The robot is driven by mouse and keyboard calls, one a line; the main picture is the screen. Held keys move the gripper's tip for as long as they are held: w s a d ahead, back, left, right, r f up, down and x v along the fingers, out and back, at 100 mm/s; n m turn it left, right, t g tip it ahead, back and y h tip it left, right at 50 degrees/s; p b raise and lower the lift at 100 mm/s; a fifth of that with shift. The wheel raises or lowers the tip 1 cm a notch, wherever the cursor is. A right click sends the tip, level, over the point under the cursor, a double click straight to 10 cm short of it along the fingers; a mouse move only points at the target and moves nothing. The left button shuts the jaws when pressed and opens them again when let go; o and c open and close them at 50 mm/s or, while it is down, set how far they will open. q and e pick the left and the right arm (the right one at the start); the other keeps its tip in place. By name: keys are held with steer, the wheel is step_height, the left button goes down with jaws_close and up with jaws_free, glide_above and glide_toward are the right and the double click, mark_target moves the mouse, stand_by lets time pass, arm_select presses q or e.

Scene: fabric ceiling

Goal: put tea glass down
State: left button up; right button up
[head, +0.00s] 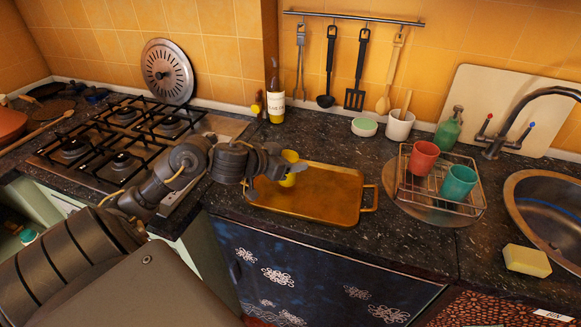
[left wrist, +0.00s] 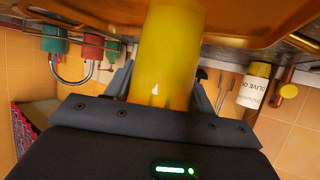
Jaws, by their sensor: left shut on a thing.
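The yellow tea glass (head: 289,157) is between the fingers of my left gripper (head: 287,172), over the back left part of the golden-brown tray (head: 335,205). In the left wrist view the glass (left wrist: 168,55) fills the space between the fingers of the left gripper (left wrist: 160,88), which is shut on it. That view is upside down, and the glass's base end is close to the tray surface (left wrist: 255,22). I cannot tell whether it touches. The gripper hides part of the glass in the head view. My right gripper is not in view.
Right of the tray, a wire rack (head: 445,205) holds a red cup (head: 421,158) and a teal cup (head: 457,183). An olive oil bottle (head: 275,100) stands behind the tray. A gas hob (head: 120,140) is at left, a sink (head: 550,210) at right. The tray's right half is clear.

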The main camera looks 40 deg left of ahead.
arm_select(q)
steer(key=shift+f, duration=0.65)
steer(key=shift+f, duration=0.2)
steer(key=o, duration=1)
